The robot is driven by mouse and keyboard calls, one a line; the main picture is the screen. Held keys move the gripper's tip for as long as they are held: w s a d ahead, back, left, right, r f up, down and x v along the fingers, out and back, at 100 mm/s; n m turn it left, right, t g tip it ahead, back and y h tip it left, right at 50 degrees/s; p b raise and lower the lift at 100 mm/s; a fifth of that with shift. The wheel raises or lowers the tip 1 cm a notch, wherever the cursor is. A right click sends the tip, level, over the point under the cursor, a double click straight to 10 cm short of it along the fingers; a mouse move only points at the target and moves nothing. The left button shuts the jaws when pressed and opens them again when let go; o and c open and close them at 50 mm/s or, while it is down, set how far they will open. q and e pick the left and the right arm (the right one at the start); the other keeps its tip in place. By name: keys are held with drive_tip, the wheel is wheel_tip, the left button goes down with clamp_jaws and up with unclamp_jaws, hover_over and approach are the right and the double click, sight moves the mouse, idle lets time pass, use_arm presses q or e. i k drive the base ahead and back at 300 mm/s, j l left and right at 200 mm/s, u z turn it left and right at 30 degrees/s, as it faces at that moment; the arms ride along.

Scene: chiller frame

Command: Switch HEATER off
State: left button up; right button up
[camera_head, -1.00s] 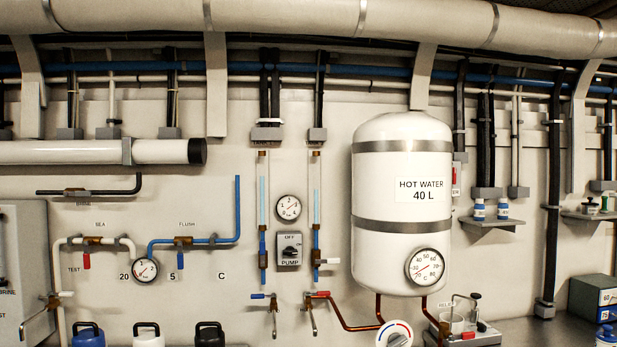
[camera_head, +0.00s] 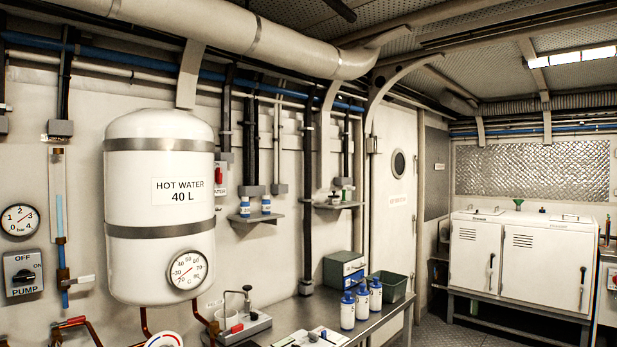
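A small wall box with a red switch (camera_head: 218,175) is at the right of the white hot water tank (camera_head: 160,220). Its label is partly hidden by the tank, and only the end of the word shows, so I cannot read the switch position. The tank reads "HOT WATER 40 L" and carries a round temperature gauge (camera_head: 187,269). Neither of my grippers shows in this view.
A steel bench (camera_head: 375,322) runs along the wall below, with white-and-blue bottles (camera_head: 348,312), a green-grey bin (camera_head: 388,286) and a grey device box (camera_head: 343,268). A closed door (camera_head: 397,190) and a white two-door cabinet (camera_head: 520,258) stand beyond. Floor shows at the lower right.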

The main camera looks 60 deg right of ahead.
sight(218, 172)
drive_tip(key=z, duration=1.6)
drive_tip(key=i+l+z, duration=0.15)
drive_tip(key=i+j, duration=0.05)
